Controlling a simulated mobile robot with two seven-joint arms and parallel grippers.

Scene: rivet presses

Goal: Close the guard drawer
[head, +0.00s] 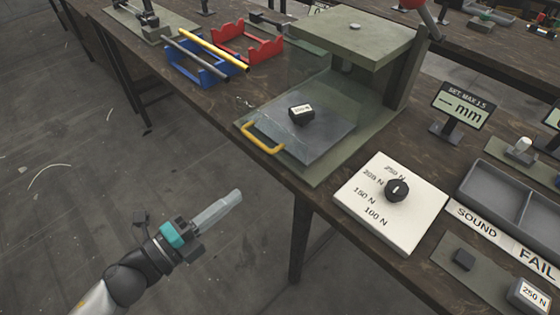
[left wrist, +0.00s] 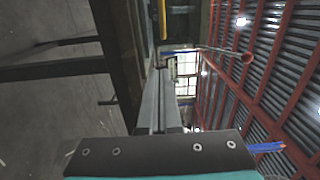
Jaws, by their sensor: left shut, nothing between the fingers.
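The guard drawer (head: 330,135) is a flat grey plate with a clear guard, out in front of the green-grey press (head: 352,35). Its yellow handle (head: 262,138) is at the front, near the table edge. A small dark labelled block (head: 301,113) sits on the plate. My left gripper (head: 238,194) is shut and empty, in front of the table, below and left of the handle and apart from it. In the left wrist view its fingers (left wrist: 160,105) point along the table edge, with a yellow bar (left wrist: 162,18), likely the handle, beyond. My right gripper is not in view.
A force dial panel (head: 405,215) lies right of the press, with a mm display (head: 462,105) behind it. Blue (head: 200,70) and red (head: 245,45) racks stand to the left, with rods on the blue one. The floor before the table is clear.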

